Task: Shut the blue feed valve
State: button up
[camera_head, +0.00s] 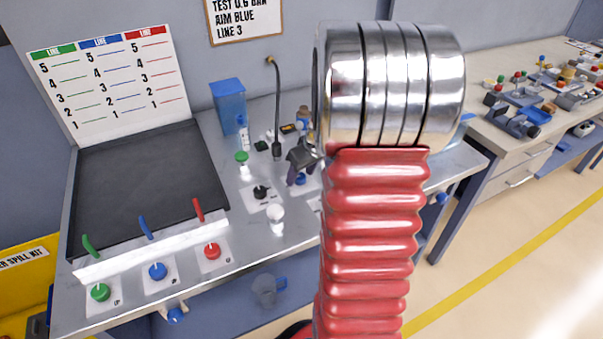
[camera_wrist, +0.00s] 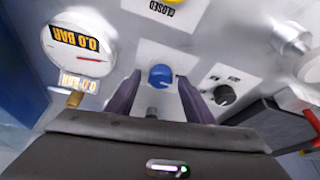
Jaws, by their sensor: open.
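In the wrist view, a round blue knob (camera_wrist: 160,76) on a pale plate lies between the two dark purple fingers of my gripper (camera_wrist: 158,82). The fingers are open, with a gap on each side of the knob. In the head view, my gripper (camera_head: 294,174) is low over the bench, and part of this blue knob (camera_head: 300,179) shows beside it. Another blue knob (camera_head: 158,271) is on the front strip, between a green knob (camera_head: 100,292) and a red knob (camera_head: 212,250). I cannot tell from labels which blue knob is the feed valve.
A gauge (camera_wrist: 77,45) reading 0.0 BAR stands left of my fingers. A black knob (camera_wrist: 224,94) is close on the right. A yellow part (camera_wrist: 165,12) near a CLOSED label is above.

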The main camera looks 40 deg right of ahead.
jog(key=shift+c, duration=0.6)
jog(key=c, duration=0.9)
jog(key=shift+a+m, duration=0.1)
jog(key=shift+m, duration=0.5)
jog(key=shift+w+m+g+h, duration=0.1)
jog(key=shift+m+g+h, duration=0.2)
jog(key=shift+m+h, duration=0.9)
jog(key=shift+a+m+g+h, duration=0.1)
jog(key=shift+m+g+h, duration=0.15)
jog(key=shift+m, duration=1.1)
jog(key=shift+a+m+g+h, duration=0.15)
jog(key=shift+m+g, duration=0.1)
jog(key=shift+m, duration=1.1)
jog(key=shift+w+m+g+h, duration=0.15)
jog(key=shift+m+g, duration=0.25)
jog(key=shift+m, duration=0.65)
jog(key=shift+w+m+g+h, duration=0.15)
jog(key=shift+m+g, duration=0.25)
jog(key=shift+m, duration=0.65)
jog(key=shift+m+g, duration=0.8)
jog(key=shift+m, duration=1.4)
